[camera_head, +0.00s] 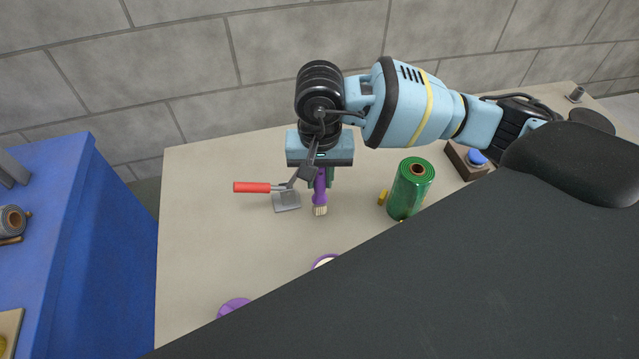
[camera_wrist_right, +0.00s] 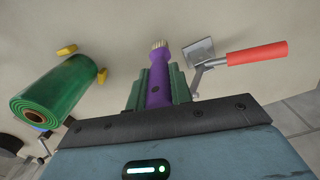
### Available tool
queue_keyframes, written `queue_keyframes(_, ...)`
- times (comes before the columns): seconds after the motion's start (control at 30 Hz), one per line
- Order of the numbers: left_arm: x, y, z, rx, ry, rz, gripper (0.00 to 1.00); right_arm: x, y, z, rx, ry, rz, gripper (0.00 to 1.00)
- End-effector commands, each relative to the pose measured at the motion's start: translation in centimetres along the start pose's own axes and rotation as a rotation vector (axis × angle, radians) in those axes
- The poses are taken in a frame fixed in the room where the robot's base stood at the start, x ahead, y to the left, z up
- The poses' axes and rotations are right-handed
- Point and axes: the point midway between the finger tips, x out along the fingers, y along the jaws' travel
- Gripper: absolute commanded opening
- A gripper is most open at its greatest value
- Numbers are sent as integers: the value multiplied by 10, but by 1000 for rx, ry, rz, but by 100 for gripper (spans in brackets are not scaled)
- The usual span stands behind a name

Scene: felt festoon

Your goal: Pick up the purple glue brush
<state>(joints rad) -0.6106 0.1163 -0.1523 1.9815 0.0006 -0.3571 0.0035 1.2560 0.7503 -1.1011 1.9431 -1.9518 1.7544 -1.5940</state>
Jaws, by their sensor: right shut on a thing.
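The purple glue brush (camera_head: 320,192) has a purple handle and pale bristles. It shows in the head view below my right gripper (camera_head: 322,178), with its bristles toward the front of the table. In the right wrist view the brush (camera_wrist_right: 159,75) stands between the green fingers of my right gripper (camera_wrist_right: 158,90), which is shut on its handle. The gripper's body hides the rear end of the handle. I cannot tell whether the brush touches the table. My left gripper is not in view.
A box with a blue button (camera_head: 476,158) is farther right. Purple round things (camera_head: 234,306) lie in front. A blue cabinet (camera_head: 95,230) is at left.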

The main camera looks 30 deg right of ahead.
Motion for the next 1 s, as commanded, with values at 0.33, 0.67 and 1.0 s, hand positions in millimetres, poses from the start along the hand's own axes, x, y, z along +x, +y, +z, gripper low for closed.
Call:
queue_keyframes(0.33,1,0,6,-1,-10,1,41,-64,0,-1,-1,3,-1,0)
queue_keyframes(0.67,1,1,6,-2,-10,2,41,-83,0,0,-1,1,0,0)
queue_keyframes(1.0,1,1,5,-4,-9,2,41,-83,0,0,-1,1,0,0)
